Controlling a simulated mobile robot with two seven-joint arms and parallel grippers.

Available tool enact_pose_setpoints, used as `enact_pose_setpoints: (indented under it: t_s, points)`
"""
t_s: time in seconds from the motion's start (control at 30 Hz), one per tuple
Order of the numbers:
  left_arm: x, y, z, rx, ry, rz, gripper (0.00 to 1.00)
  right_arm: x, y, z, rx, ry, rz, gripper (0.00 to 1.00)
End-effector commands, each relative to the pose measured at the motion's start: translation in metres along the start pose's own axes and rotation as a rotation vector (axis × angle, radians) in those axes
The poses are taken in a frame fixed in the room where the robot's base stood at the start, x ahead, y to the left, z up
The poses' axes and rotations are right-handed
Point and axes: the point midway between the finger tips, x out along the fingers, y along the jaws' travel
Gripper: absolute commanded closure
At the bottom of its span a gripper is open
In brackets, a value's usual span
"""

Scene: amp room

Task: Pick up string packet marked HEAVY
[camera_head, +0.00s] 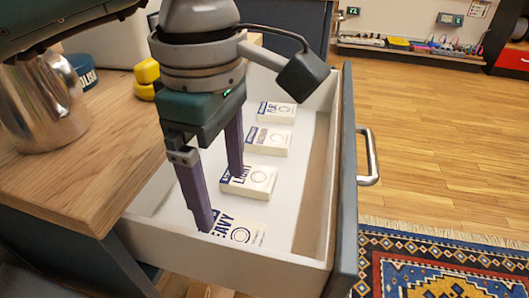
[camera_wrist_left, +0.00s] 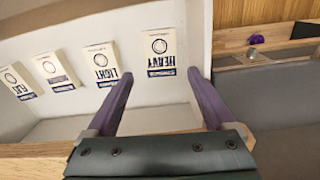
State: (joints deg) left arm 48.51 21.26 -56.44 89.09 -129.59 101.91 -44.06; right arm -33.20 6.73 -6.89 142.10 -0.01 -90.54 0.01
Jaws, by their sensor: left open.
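The string packet marked HEAVY (camera_head: 238,232) is a white packet with blue print and a ring mark, lying nearest in the open drawer. In the left wrist view the HEAVY packet (camera_wrist_left: 159,52) lies ahead of and between the fingertips. My left gripper (camera_head: 222,200) is open, with purple fingers pointing down into the drawer; one finger covers the left part of the HEAVY packet in the head view. In the left wrist view my left gripper (camera_wrist_left: 160,77) has nothing between its fingers. My right gripper is not in view.
The packet marked LIGHT (camera_head: 248,180) lies just behind, with another packet (camera_head: 268,141) and one marked FLAT (camera_head: 277,112) farther back. The white drawer (camera_head: 312,185) has walls around them. A wooden worktop (camera_head: 75,180) with a metal pitcher (camera_head: 40,105) stands at left.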

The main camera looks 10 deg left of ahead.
Motion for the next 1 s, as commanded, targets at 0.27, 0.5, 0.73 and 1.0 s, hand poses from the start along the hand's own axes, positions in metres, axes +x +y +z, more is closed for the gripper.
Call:
enact_pose_setpoints:
  t_s: [0.27,0.5,0.73,1.0]
  points:
    - [0.038,-0.001,0.001,-0.001,-0.003,-0.003,0.12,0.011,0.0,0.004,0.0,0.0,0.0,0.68]
    - [0.08,-0.001,0.002,-0.002,-0.005,-0.004,0.12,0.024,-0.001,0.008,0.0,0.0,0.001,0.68]
    - [0.09,-0.001,0.002,0.0,-0.005,-0.001,0.12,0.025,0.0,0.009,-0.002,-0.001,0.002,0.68]
    - [0.09,-0.001,0.002,0.0,-0.004,-0.001,0.27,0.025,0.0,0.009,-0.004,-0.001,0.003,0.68]
